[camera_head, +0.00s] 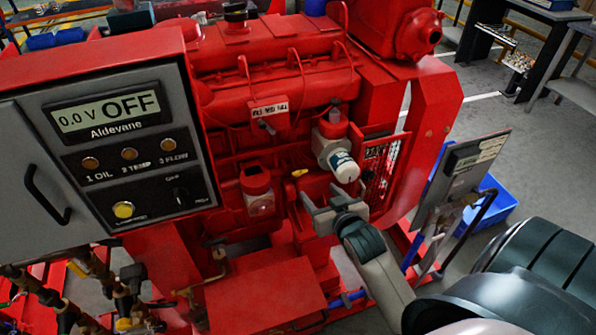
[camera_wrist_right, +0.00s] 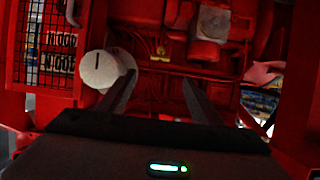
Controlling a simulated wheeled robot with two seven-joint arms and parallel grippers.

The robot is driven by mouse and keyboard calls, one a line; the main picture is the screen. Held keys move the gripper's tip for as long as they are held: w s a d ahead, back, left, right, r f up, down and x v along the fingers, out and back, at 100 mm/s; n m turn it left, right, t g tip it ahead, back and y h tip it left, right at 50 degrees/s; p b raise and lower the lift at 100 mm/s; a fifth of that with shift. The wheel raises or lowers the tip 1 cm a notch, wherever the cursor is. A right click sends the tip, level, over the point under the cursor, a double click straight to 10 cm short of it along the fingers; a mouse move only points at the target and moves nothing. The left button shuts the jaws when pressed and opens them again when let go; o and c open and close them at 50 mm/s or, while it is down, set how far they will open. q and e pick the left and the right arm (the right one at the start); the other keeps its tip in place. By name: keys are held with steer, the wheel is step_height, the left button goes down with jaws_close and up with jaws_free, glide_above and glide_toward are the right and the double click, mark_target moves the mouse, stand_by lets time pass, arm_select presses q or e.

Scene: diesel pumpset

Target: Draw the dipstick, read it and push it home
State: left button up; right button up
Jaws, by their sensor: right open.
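The red diesel engine (camera_head: 275,85) fills the middle of the head view. A small yellow handle (camera_head: 300,172), which looks like the dipstick's, shows low on the engine's side, left of a white filter (camera_head: 341,162). A small yellowish spot, perhaps the same handle, shows dimly in the right wrist view (camera_wrist_right: 160,49). My right gripper (camera_head: 322,203) is open in front of the engine, just below and right of the yellow handle. In the wrist view its two fingers (camera_wrist_right: 159,79) are apart with nothing between them. My left gripper is not in view.
A grey control panel (camera_head: 20,150) reading "0.0 V OFF" stands at the left. The white filter (camera_wrist_right: 100,68) is close to the left finger in the wrist view. A blue crate (camera_head: 490,205) stands on the floor.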

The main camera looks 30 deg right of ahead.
mark_target(300, 173)
steer(key=p+x, duration=0.2)
steer(key=x, duration=1.5)
steer(key=shift+w+f+p, duration=0.15)
steer(key=shift+f+p, duration=0.05)
steer(key=shift+p, duration=0.2)
jaws_close()
